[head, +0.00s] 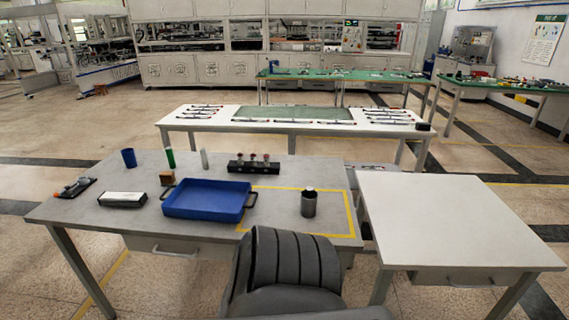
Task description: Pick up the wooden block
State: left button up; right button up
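A small brown-orange block (166,178), which looks like the wooden block, stands on the grey table (100,213) in the head view. Neither of my grippers shows in this view, and nothing is seen touching the block.
A blue cup (129,158), green bottle (170,158), pale bottle (204,159) and dark rack (253,166) stand behind the tray. A grey chair (285,272) blocks the front. The white table (448,222) is bare.

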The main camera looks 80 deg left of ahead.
aim_at(167, 179)
jog(key=u, duration=1.05)
jog(key=i, duration=0.8)
jog(key=u, duration=2.65)
